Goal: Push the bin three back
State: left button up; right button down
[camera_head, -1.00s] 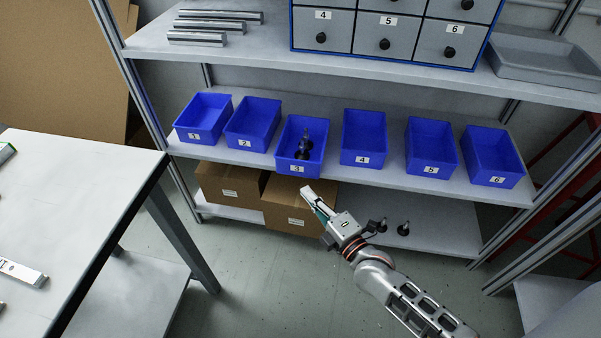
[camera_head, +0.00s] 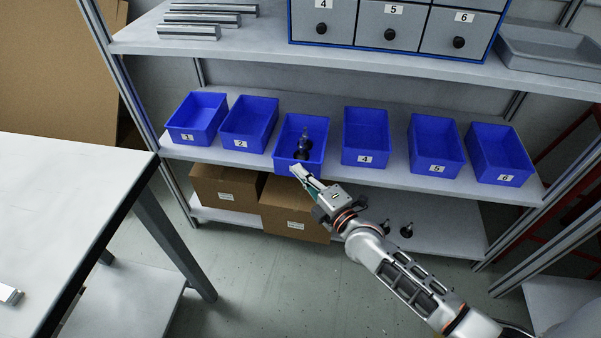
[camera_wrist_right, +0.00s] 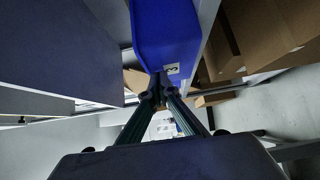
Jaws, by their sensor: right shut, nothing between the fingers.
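Bin three (camera_head: 284,151) is a blue open bin on the middle shelf (camera_head: 392,175), third from the left, with a dark tool-like item (camera_head: 303,146) inside. Its front edge is at the shelf's front, and the gripper tip covers its label in the head view. My right gripper (camera_head: 297,173) is shut and empty, with its fingertips at the lower front of bin three. In the right wrist view the closed fingertips (camera_wrist_right: 160,88) are beside the "3" label of the blue bin (camera_wrist_right: 165,35); I cannot tell if they touch. My left gripper is not in view.
Bin two (camera_head: 249,122) and bin four (camera_head: 366,137) stand either side of bin three, with small gaps. Cardboard boxes (camera_head: 295,208) sit on the lower shelf beneath. Above is a shelf with grey drawers (camera_head: 390,25). A white table (camera_head: 60,190) stands at left.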

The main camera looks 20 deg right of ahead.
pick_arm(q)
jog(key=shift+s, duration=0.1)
pick_arm(e)
jog(key=w+d, duration=0.2)
jog(key=w, duration=0.1)
jog(key=w+d, duration=0.1)
jog(key=w, duration=0.1)
jog(key=shift+d+f, duration=0.1)
jog(key=shift+d, duration=0.15)
jog(key=shift+w+d, duration=0.1)
jog(key=shift+w, duration=0.15)
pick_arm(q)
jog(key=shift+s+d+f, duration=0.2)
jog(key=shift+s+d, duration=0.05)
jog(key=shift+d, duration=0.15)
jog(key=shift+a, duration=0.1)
pick_arm(e)
jog(key=shift+s, duration=0.1)
